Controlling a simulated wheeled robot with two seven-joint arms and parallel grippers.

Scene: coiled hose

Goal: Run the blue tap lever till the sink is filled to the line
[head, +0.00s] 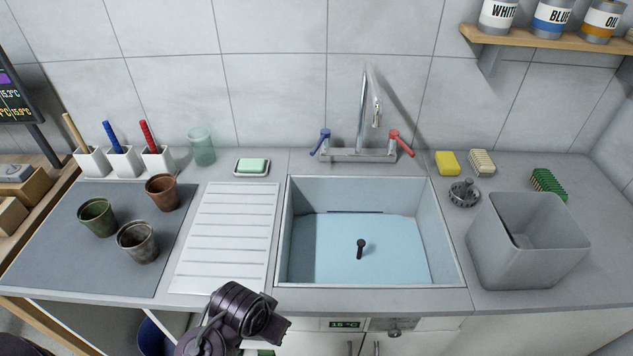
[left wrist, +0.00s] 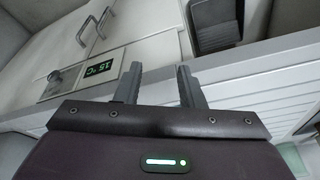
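The tap (head: 362,130) stands behind the sink (head: 455,262), with a blue lever (head: 320,142) on its left and a red lever (head: 401,143) on its right. I see no stream from the spout. Light blue water (head: 330,255) lies in the sink, its far edge close to a dark line (head: 355,212) on the back wall. A black plug-like piece (head: 360,248) stands up in the water. My left gripper (left wrist: 158,88) is open and empty in the left wrist view, in front of the counter and well away from the tap. My right gripper is not in view.
Left are a white drainboard (head: 228,235), pots (head: 138,242), brush holders (head: 123,161), a glass (head: 201,147) and green soap (head: 252,166). Right are a grey bin (head: 525,245), a drain strainer (head: 464,193), sponges (head: 447,162) and a brush (head: 548,183). A shelf (head: 550,40) holds tins.

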